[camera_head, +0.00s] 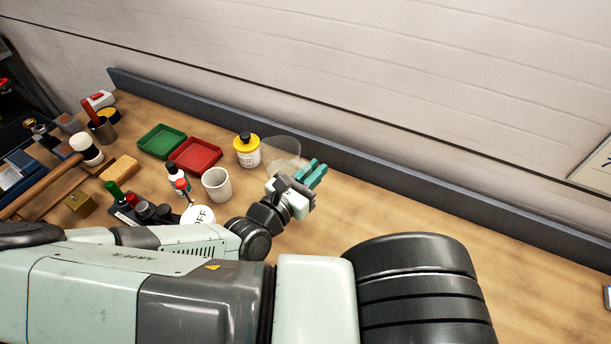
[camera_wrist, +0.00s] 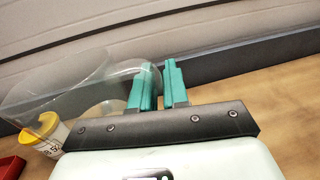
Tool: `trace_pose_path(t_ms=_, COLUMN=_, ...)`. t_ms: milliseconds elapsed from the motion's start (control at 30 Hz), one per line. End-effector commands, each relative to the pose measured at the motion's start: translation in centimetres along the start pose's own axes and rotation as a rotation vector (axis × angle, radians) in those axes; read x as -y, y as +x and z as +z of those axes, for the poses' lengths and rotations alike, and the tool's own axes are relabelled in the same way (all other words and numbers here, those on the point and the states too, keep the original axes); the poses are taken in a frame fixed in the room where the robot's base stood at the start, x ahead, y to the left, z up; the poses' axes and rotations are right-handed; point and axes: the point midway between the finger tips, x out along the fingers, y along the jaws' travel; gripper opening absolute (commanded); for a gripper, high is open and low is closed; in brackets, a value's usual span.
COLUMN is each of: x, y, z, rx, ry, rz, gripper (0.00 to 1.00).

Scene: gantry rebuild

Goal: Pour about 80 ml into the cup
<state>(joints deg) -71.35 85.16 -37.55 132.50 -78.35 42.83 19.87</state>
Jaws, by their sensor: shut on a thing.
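A white cup (camera_head: 217,185) stands upright on the wooden bench, left of my gripper (camera_head: 314,173). A clear see-through jug (camera_head: 282,150) is beside the teal fingers, on the far left side of the gripper. In the wrist view the jug (camera_wrist: 55,82) lies to the left, with its handle reaching to the fingers. My gripper (camera_wrist: 160,82) is shut on the jug at the handle. I cannot make out any liquid in the jug, nor clearly whether it is raised off the bench. The inside of the cup shows no clear liquid level. The cup is not in the wrist view.
A grey ledge (camera_head: 400,190) runs along the back. The bench at right is mostly clear.

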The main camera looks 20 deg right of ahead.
Motion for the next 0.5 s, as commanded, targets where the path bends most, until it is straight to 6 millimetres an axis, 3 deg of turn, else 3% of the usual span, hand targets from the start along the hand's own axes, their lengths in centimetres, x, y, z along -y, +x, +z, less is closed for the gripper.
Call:
trace_pose_path(t_ms=267, x=0.0, y=0.0, z=1.4, rx=0.001, ry=0.003, rz=0.0, gripper=0.0)
trace_pose_path(t_ms=500, x=0.0, y=-0.1, z=6.1, rx=-0.001, ry=0.012, rz=-0.002, gripper=0.0)
